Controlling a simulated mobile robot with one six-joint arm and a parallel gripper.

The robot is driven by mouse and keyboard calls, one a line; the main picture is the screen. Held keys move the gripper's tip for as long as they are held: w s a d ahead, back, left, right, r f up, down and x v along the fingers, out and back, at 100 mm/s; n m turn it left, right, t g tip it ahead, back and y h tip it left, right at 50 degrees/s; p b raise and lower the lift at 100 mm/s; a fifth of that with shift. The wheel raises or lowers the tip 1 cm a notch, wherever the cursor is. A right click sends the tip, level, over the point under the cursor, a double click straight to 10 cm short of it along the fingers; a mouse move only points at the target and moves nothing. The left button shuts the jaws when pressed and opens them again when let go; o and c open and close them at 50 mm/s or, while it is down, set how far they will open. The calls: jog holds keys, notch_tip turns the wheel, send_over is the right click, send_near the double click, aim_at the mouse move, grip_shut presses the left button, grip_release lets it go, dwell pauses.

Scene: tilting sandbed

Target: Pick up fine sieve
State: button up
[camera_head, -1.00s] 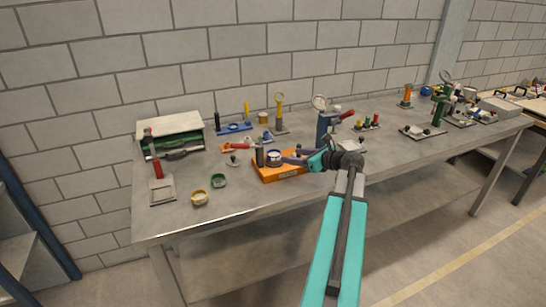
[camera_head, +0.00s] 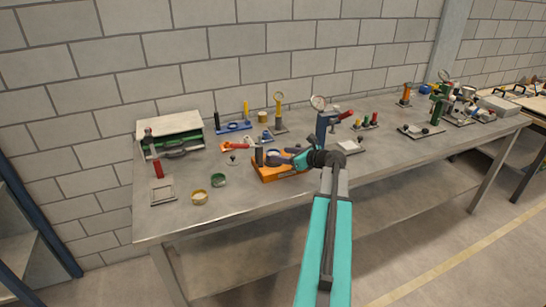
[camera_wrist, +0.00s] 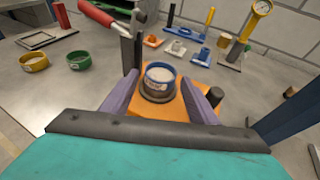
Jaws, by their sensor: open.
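A small round cup-like sieve with a blue rim, pale inside and a label on its side (camera_wrist: 160,77) sits on a dark round seat on an orange base (camera_wrist: 183,108). Which sieve is the fine one I cannot tell for sure. My gripper (camera_wrist: 159,80) is open, its purple fingers on either side of the blue sieve, with no clear contact visible. In the head view my gripper (camera_head: 277,158) is low over the orange base (camera_head: 270,174) and partly hides the sieve. A yellow ring (camera_wrist: 34,62) and a green ring (camera_wrist: 78,61) lie apart on the table.
A dark post with a red handle (camera_wrist: 100,14) stands just beyond the sieve. A dark knob (camera_wrist: 216,96) is right of the fingers. A blue stand with a round dial (camera_head: 320,115) is right of my gripper. The table's front left (camera_head: 170,222) is clear.

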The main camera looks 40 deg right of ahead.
aim_at(269, 152)
jog(key=shift+p+x, duration=0.85)
jog(key=shift+x, duration=1.35)
jog(key=shift+d, duration=0.1)
jog(key=c, duration=0.8)
jog(key=shift+r, duration=0.1)
jog(key=shift+r+b, duration=0.8)
jog(key=shift+r, duration=0.7)
jog(key=s+b, duration=0.5)
jog(key=s, duration=1.3)
jog(key=shift+r, duration=0.1)
